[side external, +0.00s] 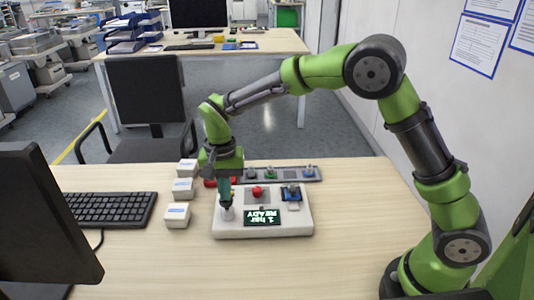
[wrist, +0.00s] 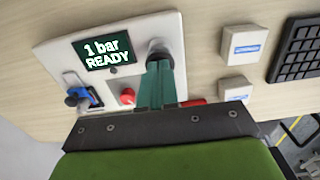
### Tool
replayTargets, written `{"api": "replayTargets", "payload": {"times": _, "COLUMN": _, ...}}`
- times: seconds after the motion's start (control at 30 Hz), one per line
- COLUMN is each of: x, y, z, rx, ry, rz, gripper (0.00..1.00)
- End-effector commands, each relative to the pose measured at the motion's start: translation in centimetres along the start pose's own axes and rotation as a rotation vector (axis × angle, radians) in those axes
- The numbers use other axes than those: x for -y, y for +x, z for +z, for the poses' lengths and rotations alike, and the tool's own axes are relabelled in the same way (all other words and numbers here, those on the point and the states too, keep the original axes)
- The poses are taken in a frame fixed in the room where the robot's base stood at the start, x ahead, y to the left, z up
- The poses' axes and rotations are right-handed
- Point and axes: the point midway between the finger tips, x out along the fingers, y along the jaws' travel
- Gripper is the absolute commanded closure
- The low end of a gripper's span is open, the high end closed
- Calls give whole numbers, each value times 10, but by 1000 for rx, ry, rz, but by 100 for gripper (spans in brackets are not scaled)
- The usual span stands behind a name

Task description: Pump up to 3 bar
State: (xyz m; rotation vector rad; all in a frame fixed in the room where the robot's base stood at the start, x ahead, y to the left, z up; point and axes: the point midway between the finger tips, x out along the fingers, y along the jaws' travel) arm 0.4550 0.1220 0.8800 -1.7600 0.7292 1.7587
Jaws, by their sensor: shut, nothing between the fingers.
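A white control box (side external: 262,228) stands on the table. Its display (wrist: 107,50) reads "1 bar READY" in the wrist view. A grey round knob or button (wrist: 159,47) is beside the display; in the side view it (side external: 227,213) is directly under my fingertips. My gripper (side external: 225,198) points down with its fingers shut and empty, at or just above this knob; I cannot tell whether they touch. A red button (side external: 257,191) and a blue switch (side external: 291,193) are on the same box. The wrist view also shows my closed green fingers (wrist: 159,70).
White labelled blocks (side external: 177,214) stand left of the box. A grey strip with several controls (side external: 281,174) lies behind it, with a red item partly hidden by my gripper. A keyboard (side external: 108,208) and monitor (side external: 45,220) are at left. The table right of the box is clear.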

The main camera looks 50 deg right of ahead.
Motion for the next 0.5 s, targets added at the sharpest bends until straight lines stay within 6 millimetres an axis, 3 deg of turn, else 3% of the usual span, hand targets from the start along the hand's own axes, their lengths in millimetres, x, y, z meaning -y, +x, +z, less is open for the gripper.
{"api": "replayTargets", "payload": {"times": 0.17, "x": 0, "y": 10, "z": 0, "rx": 2, "ry": -1, "rz": 2, "gripper": 100}}
{"api": "replayTargets", "payload": {"times": 0.5, "x": 0, "y": -3, "z": 0, "rx": 1, "ry": -1, "rz": 1, "gripper": 100}}
